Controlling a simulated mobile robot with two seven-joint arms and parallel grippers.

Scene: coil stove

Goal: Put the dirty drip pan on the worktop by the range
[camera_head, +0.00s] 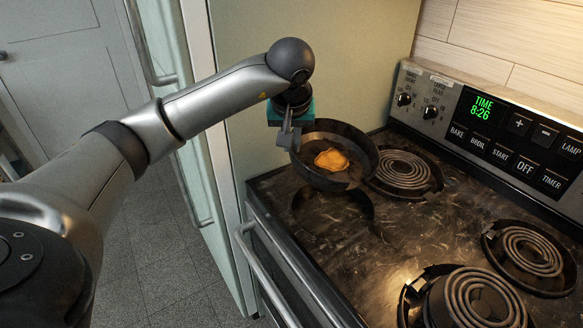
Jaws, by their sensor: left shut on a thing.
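The dirty drip pan (361,156) is a dark round bowl with an orange-brown stain inside. My left gripper (291,139) is shut on its left rim. The pan is slightly tilted and appears raised above the stove top. A dark round burner opening (338,208) without a coil shows just below it in the picture. The range (395,238) has a dark, scuffed top. I cannot make out a worktop by the range in this view. My right gripper is not in view.
Coil burners sit at the back left (404,169), the right (532,251) and the front (480,302). The control panel (492,128) stands along the back. A tall pale green panel (345,60) borders the range's left. An oven handle (266,278) runs along the front.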

